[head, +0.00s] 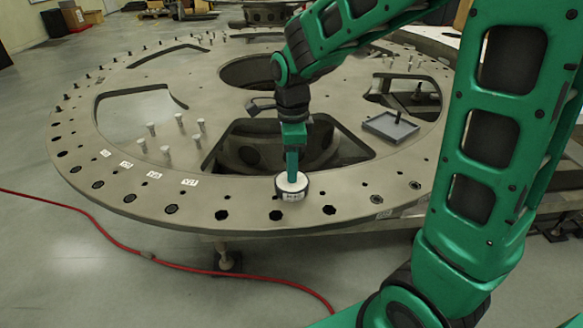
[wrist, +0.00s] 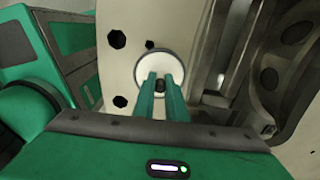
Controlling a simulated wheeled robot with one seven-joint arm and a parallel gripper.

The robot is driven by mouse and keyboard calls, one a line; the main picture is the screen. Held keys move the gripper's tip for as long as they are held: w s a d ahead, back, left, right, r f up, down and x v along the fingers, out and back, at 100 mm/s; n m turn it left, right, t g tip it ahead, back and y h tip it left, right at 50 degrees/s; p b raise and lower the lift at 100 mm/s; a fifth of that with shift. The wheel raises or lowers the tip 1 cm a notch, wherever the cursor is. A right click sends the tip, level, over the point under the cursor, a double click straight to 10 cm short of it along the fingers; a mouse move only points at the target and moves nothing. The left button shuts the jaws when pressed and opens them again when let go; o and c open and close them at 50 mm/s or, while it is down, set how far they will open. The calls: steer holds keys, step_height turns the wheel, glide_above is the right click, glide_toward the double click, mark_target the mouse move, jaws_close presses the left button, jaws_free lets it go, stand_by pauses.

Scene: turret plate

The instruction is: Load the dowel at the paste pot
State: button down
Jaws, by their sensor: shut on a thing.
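The paste pot (head: 292,196) is a short round container with a dark side, a white label and a pale top. It sits on the near rim of the turret plate (head: 240,203). My gripper (head: 292,178) points straight down over the pot, its fingertips at the pale top. In the wrist view the gripper (wrist: 160,84) is shut on a small dark dowel (wrist: 160,87), with the pot's pale round top (wrist: 150,62) right behind the tips. The dowel's lower end is hidden by the fingers, so its depth in the paste cannot be told.
A grey tray (head: 375,128) with an upright dark peg (head: 398,117) lies on the plate at right. Several pale pins (head: 167,153) stand at left. Dark holes line the rim, some by white labels (head: 154,175). A large cutout opens behind the pot. A red hose (head: 180,265) crosses the floor.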

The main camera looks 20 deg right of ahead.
steer(key=shift+r, duration=3.45)
